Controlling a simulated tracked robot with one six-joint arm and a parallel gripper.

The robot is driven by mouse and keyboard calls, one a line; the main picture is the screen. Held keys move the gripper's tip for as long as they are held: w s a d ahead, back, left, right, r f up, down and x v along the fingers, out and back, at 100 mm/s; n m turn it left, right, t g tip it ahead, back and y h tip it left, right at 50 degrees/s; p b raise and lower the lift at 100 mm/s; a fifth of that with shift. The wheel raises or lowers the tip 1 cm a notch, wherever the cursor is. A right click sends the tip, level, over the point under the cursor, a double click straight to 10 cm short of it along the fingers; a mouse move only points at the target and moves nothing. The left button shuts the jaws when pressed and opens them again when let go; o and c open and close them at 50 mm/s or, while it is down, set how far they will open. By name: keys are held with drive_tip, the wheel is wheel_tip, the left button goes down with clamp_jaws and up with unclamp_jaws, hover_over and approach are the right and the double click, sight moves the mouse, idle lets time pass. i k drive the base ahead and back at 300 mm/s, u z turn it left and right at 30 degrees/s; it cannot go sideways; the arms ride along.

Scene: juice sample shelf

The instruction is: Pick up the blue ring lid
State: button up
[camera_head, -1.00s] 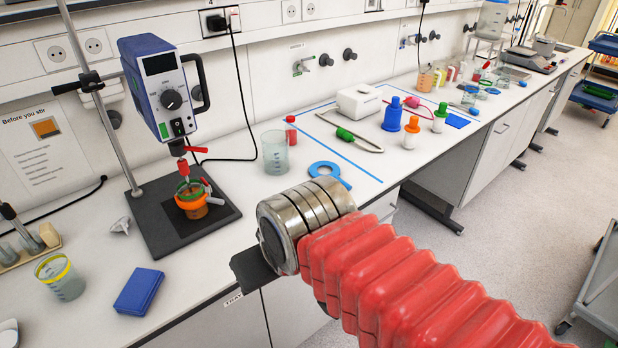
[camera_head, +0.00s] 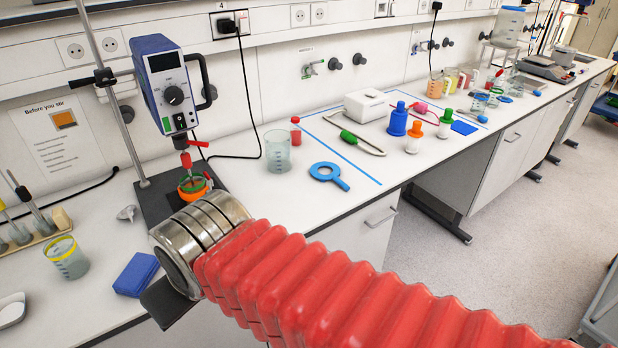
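The blue ring lid (camera_head: 328,175), a flat ring with a short handle, lies on the white bench right of the middle beaker. It is fully in view, with nothing on it. My gripper (camera_head: 166,300) shows only as a dark flat part below the metal wrist at the front edge of the bench. It is well to the left of the ring and nearer the camera, apart from it. Its fingertips are hidden, so I cannot see whether it is open or shut.
A stirrer (camera_head: 170,85) on a stand is at left. A beaker (camera_head: 278,151) and a small red bottle (camera_head: 295,131) stand behind the ring. A wire tool with a green grip (camera_head: 350,137) lies behind it.

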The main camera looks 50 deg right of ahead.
sight(336, 173)
drive_tip(key=u, duration=1.35)
drive_tip(key=k, duration=1.4)
drive_tip(key=z, duration=1.35)
drive_tip(key=i, duration=0.15)
